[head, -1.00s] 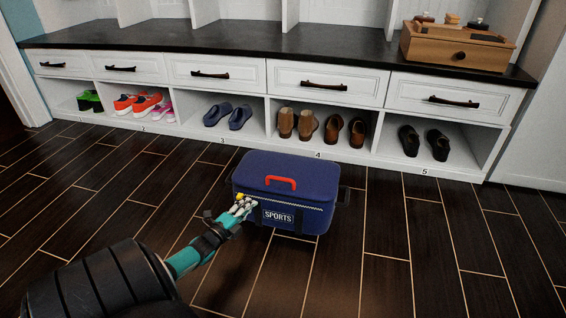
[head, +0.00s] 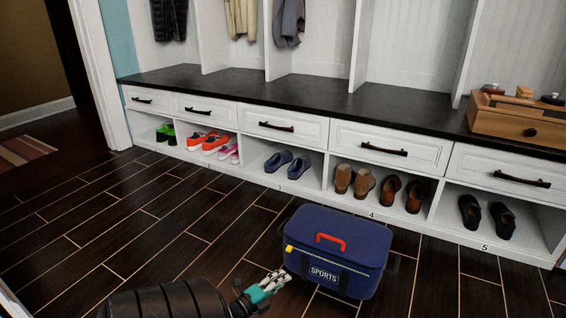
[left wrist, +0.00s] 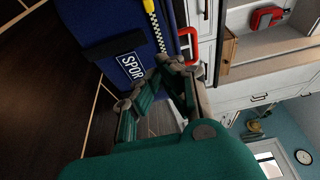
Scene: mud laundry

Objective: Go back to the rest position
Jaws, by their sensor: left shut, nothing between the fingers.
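My left gripper (head: 279,281) is low in the head view, just in front of the left side of a blue bag marked SPORTS (head: 337,252). Its fingers are shut with nothing between them. In the left wrist view the closed fingers (left wrist: 170,68) show in front of the bag (left wrist: 92,28), whose SPORTS label is partly hidden. I cannot tell whether the fingertips touch the bag. The bag stands upright on the floor with its lid shut, a red handle on top and a yellow zipper pull at its left corner. My right gripper is not in view.
A white bench (head: 264,125) with a dark top runs along the wall, with drawers above numbered cubbies holding several pairs of shoes. A wooden box (head: 515,117) sits on the bench at right. Coats hang above. The dark floor (head: 130,225) left of the bag is clear.

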